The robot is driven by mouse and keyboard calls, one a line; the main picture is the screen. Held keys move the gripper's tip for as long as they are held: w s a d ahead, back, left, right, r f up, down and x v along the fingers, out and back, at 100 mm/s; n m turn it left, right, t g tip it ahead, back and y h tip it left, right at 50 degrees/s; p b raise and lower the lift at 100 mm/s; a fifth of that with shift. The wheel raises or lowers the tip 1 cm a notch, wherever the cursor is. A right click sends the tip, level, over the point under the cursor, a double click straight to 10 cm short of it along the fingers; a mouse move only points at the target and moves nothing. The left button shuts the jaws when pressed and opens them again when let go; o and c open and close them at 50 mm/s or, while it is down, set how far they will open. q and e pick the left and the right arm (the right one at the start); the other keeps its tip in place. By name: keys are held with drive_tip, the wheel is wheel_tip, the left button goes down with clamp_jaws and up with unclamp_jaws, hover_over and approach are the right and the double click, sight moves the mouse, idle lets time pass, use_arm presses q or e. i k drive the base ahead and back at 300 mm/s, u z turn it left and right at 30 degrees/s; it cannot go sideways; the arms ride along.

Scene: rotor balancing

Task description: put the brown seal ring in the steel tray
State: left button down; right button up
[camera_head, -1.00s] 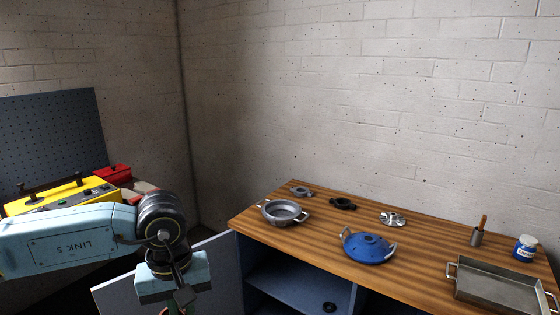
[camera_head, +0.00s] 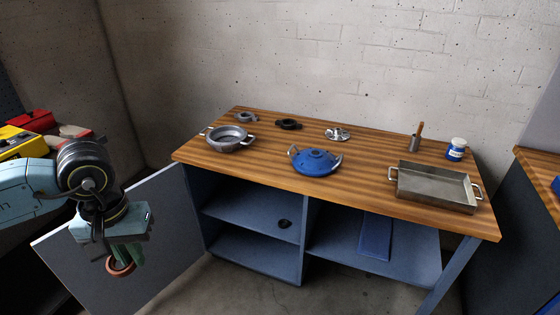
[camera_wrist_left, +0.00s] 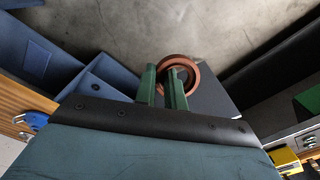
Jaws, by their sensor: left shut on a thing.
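The brown seal ring (camera_head: 121,270) hangs from my left gripper (camera_head: 122,258) at the lower left of the head view, in front of the open cabinet door. In the left wrist view the brown ring (camera_wrist_left: 178,59) is between the green fingertips (camera_wrist_left: 163,85), which are shut on its rim. The steel tray (camera_head: 432,184) sits on the right end of the wooden bench, empty, with a handle at each end. My left gripper is well to the left of the tray. My right gripper is not in view.
The open door (camera_head: 170,225) stands left of the shelves, which hold a small dark ring (camera_head: 284,223).

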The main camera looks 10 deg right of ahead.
sight(453, 194)
drive_tip(key=z, duration=0.8)
drive_tip(key=i, duration=1)
drive_tip(key=z, duration=1.45)
drive_tip(key=i, duration=1)
drive_tip(key=z, duration=0.45)
